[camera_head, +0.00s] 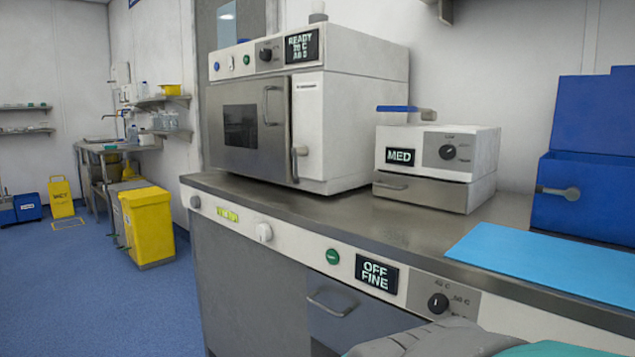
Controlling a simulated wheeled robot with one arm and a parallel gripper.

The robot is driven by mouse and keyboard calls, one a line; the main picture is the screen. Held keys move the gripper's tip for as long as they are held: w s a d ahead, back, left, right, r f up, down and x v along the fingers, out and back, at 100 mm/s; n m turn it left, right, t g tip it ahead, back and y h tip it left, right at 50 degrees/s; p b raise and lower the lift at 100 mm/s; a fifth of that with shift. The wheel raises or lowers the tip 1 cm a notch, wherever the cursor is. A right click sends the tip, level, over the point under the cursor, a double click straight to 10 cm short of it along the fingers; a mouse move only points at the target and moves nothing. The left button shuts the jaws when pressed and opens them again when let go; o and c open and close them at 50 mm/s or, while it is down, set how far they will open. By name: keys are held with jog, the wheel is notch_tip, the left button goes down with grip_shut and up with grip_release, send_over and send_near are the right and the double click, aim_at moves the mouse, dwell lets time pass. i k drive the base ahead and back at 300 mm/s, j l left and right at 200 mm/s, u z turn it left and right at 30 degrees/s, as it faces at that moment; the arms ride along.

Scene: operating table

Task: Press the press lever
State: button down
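A small white and grey benchtop box (437,164) stands on the counter right of centre. Its display reads "MED" and it has a black dial (447,151) beside it. A lever with a blue bar (397,109) lies roughly level across its top, joined to a grey block at its right end; it looks like the press lever. A drawer (420,194) with a handle is below and looks shut. My gripper is not in view. Grey and teal rounded parts at the bottom edge look like my arm, apart from the lever.
A large oven-like cabinet (300,115) stands left of the box, its door shut. A blue bin (580,195) and light blue mat (560,268) are on the right. The counter front carries knobs, a green button (332,257) and an "OFF FINE" display (377,274). Counter before the box is clear.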

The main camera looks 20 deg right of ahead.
aim_at(412, 110)
jog(key=z, duration=1.15)
